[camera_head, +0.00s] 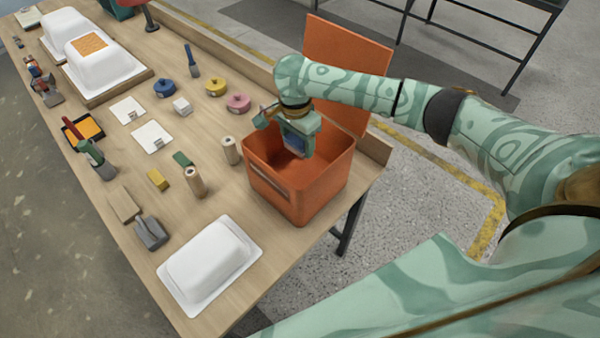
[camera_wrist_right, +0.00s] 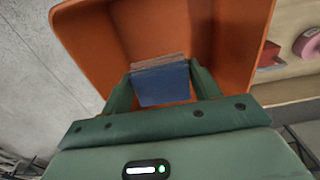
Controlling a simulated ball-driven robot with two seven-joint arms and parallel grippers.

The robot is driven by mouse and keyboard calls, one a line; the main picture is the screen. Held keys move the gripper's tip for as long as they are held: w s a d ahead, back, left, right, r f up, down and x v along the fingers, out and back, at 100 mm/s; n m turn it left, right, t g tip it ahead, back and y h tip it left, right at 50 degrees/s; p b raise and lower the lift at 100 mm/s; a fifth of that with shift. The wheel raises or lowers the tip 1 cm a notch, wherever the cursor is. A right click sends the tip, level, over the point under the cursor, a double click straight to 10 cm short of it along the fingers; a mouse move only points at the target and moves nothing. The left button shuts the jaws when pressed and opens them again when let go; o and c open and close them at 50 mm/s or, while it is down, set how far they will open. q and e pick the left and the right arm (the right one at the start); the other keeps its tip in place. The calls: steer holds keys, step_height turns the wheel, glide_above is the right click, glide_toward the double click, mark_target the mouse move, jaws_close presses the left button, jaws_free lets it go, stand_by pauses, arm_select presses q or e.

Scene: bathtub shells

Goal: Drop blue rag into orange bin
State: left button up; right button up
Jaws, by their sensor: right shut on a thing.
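The orange bin (camera_head: 282,192) stands at the right end of the workbench, with its orange lid panel (camera_head: 350,55) upright behind it. My right gripper (camera_head: 296,150) points down inside the bin's opening. It is shut on the blue rag (camera_head: 294,143), which hangs between the fingers. In the right wrist view the folded blue rag (camera_wrist_right: 162,84) sits between both green fingers, with the orange bin wall (camera_wrist_right: 95,40) around it. The bin floor under the rag is mostly hidden. My left gripper does not show.
A white tub shell (camera_head: 208,262) lies in front of the bin. Wooden cylinders (camera_head: 231,151), tape rolls (camera_head: 238,103) and small blocks (camera_head: 158,180) lie left of the bin. More white shells (camera_head: 100,62) stand at the far left end. The bench edge lies close right of the bin.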

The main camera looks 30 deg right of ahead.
steer(key=shift+w, duration=0.1)
steer(key=o, duration=1)
steer(key=r+p, duration=0.2)
steer(key=r, duration=0.3)
steer(key=r+p, duration=0.2)
steer(key=r, duration=0.4)
steer(key=r+p, duration=0.3)
steer(key=r, duration=0.2)
steer(key=shift+a+r, duration=0.15)
steer(key=shift+a, duration=0.15)
